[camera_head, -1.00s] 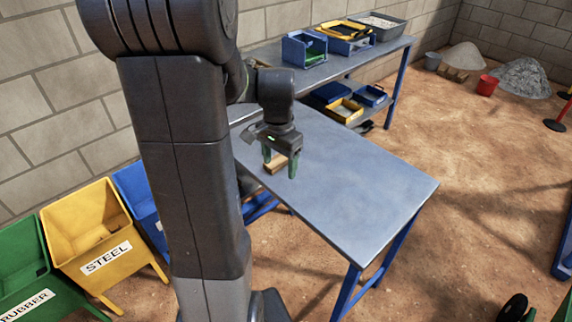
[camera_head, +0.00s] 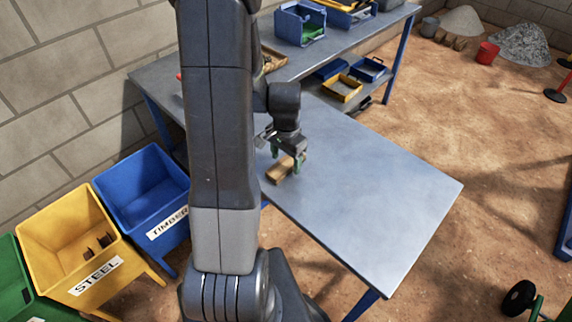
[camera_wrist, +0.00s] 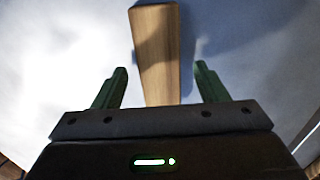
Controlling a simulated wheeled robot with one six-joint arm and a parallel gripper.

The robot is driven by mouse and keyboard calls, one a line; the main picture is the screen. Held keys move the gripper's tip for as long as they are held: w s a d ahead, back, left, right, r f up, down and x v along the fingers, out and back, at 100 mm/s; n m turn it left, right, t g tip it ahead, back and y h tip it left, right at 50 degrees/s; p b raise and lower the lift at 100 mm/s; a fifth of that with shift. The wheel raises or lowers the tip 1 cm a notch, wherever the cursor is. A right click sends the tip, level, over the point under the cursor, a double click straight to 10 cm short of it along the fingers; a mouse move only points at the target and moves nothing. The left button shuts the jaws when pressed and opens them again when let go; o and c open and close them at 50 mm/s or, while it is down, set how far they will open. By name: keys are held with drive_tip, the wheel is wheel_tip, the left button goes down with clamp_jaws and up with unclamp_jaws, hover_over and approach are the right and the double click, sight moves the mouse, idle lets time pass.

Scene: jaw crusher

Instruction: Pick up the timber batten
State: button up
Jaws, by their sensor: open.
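The timber batten (camera_head: 280,171) is a short, light brown wooden block lying on the grey metal table (camera_head: 370,205). In the wrist view the batten (camera_wrist: 157,50) runs lengthwise from the top edge down between the two green fingers. My gripper (camera_head: 284,160) is open at the batten's far end, close above the table. In the wrist view my gripper (camera_wrist: 156,88) has a finger on each side of the batten, with a visible gap on both sides. The batten's near end is hidden behind the gripper body in that view.
A blue bin labelled TIMBER (camera_head: 142,188) and a yellow bin labelled STEEL (camera_head: 68,235) stand at the left. A back bench (camera_head: 345,40) carries blue and yellow trays. The table's right part is clear. A red bucket (camera_head: 487,52) stands on the floor.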

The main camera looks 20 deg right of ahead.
drive_tip(key=shift+f, duration=0.3)
drive_tip(key=c, duration=1.1)
